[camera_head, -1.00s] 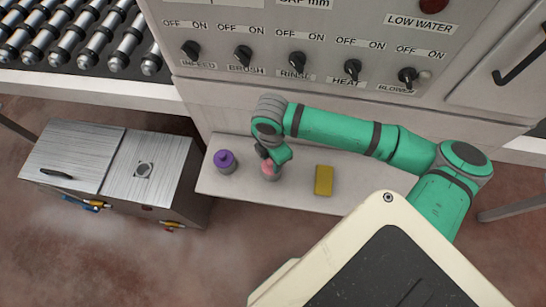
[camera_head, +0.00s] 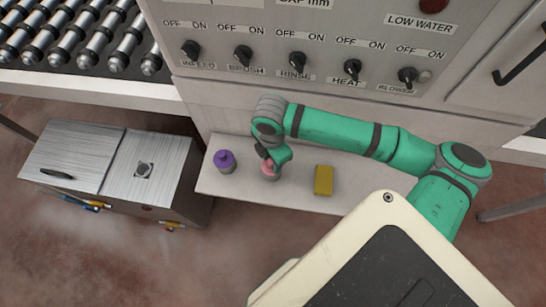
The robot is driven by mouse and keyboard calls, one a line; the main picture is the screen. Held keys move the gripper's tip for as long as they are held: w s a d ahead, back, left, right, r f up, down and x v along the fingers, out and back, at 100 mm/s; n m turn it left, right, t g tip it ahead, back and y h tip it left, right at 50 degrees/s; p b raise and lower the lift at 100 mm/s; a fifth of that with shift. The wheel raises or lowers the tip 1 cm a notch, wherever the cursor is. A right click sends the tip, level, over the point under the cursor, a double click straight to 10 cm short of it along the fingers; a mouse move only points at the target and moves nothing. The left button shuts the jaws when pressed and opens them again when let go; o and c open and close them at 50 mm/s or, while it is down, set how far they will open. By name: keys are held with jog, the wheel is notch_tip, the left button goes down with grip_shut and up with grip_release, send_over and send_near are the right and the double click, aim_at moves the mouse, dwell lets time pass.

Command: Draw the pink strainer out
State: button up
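The pink strainer (camera_head: 267,171) stands on the low white shelf (camera_head: 300,195) below the control panel. Only part of its pink top and a grey body below it show; my gripper hides the rest. My gripper (camera_head: 268,162) is at the strainer's top, pointing down from the end of my green arm. Its fingers are small and dark here, and I cannot tell whether they are closed on the strainer or only around it.
A purple-topped strainer (camera_head: 225,161) stands close to the left, and a yellow block (camera_head: 324,180) lies to the right. A metal tank (camera_head: 110,175) with lids stands on the floor at left. The panel (camera_head: 320,60) with several knobs rises behind the shelf.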

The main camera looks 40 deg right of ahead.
grip_shut()
jog(key=shift+r, duration=0.25)
jog(key=shift+w, duration=0.1)
jog(key=shift+d+r, duration=0.1)
jog(key=shift+r, duration=0.2)
jog(key=shift+s+r, duration=0.15)
jog(key=shift+s, duration=0.05)
